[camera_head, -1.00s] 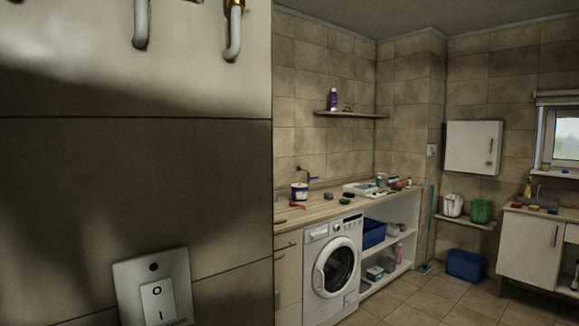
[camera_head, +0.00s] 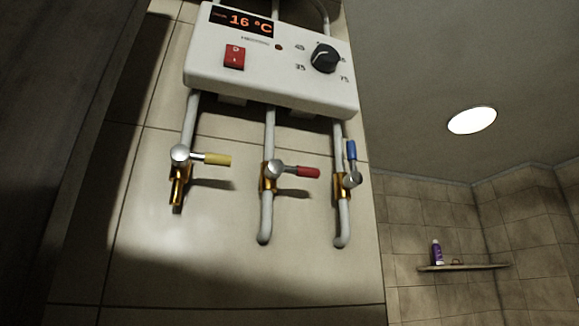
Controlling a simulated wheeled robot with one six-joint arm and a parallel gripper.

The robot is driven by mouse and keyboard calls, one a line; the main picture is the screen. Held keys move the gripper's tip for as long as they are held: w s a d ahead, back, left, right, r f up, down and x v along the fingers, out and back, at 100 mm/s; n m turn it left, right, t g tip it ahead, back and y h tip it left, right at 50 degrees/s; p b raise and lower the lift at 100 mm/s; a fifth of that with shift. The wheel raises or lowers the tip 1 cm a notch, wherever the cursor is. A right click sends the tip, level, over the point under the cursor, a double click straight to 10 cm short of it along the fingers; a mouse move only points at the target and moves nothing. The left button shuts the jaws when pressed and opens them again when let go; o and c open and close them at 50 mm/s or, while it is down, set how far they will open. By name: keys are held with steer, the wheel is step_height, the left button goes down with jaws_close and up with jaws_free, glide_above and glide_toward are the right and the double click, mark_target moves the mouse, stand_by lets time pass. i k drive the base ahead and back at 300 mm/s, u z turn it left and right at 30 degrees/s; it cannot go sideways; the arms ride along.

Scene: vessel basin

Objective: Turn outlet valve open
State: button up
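Three valves sit on the pipes below a white heater box on the tiled wall. The valve with the red lever (camera_head: 308,172) is on the middle pipe; its lever points right, across the pipe. The valve with the yellow lever (camera_head: 217,159) is on the left pipe and its lever also points right, across the pipe. The valve with the blue lever (camera_head: 351,151) is on the right pipe; its lever points up, along the pipe. No label shows which one is the outlet valve. My gripper is not in view.
The heater box (camera_head: 270,60) shows 16 °C and has a red switch (camera_head: 234,57) and a black knob (camera_head: 325,58). A shelf (camera_head: 463,267) with a purple bottle (camera_head: 437,252) is on the far wall. The space before the valves looks clear.

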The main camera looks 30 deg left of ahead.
mark_target(276, 168)
steer(key=z, duration=1.9)
steer(key=k, duration=0.75)
steer(key=u, duration=1.4)
steer(key=i, duration=0.5)
steer(key=z, duration=0.05)
